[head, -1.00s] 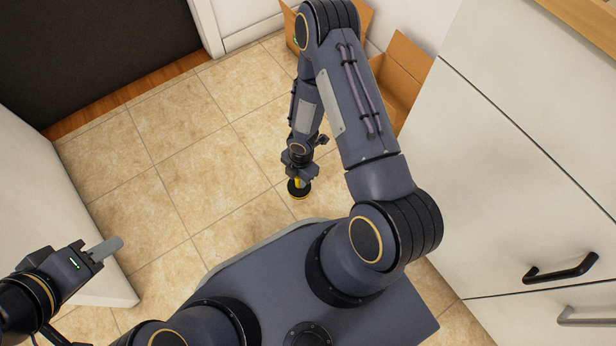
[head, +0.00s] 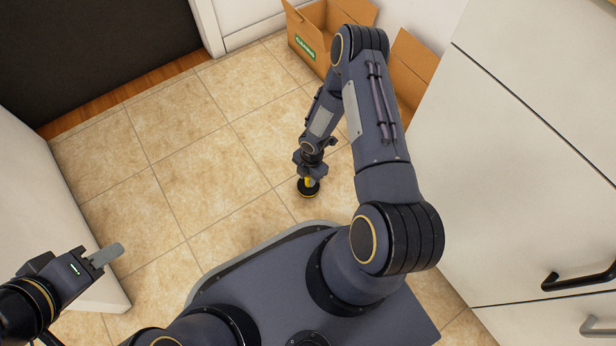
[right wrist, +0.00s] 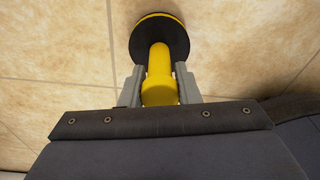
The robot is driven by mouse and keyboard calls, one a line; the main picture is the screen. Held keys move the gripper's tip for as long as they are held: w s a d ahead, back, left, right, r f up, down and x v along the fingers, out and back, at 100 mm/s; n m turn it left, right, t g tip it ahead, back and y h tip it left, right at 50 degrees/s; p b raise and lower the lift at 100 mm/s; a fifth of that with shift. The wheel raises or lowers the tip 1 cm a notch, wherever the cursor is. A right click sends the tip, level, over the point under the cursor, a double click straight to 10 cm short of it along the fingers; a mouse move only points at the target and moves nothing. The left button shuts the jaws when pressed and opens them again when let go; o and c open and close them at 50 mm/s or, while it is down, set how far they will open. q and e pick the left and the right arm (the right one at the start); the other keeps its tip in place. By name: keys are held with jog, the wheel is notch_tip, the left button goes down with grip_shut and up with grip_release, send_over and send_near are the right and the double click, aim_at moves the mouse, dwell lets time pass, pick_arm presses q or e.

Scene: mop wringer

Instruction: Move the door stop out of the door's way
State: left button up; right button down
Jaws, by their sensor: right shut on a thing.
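The door stop (head: 308,188) is a yellow post on a round black base with a yellow rim. It is low over or on the tiled floor, just in front of my base; I cannot tell whether it touches the floor. My right gripper (head: 309,178) is shut on its yellow post. In the right wrist view the grey fingers (right wrist: 160,88) sit on both sides of the post, and the black base of the door stop (right wrist: 160,35) points away from the gripper. My left gripper (head: 106,255) is at the far left beside the white wall end; its finger gap cannot be made out.
An open cardboard box (head: 325,38) with a green label stands at the back, and another cardboard box (head: 405,75) stands right of it. A dark door or mat (head: 90,50) is at upper left. Floor tiles (head: 190,150) are clear at centre-left.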

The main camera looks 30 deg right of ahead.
jog(key=c, duration=1.1)
grip_release()
jog(key=shift+f, duration=0.1)
jog(key=r+p, duration=0.1)
jog(key=r, duration=0.3)
jog(key=d+r+p, duration=0.1)
jog(key=r+p, duration=0.1)
jog(key=r, duration=0.2)
jog(key=r+p, duration=0.2)
jog(key=r, duration=0.2)
jog(key=shift+w+d+r, duration=0.15)
jog(key=shift+w, duration=0.05)
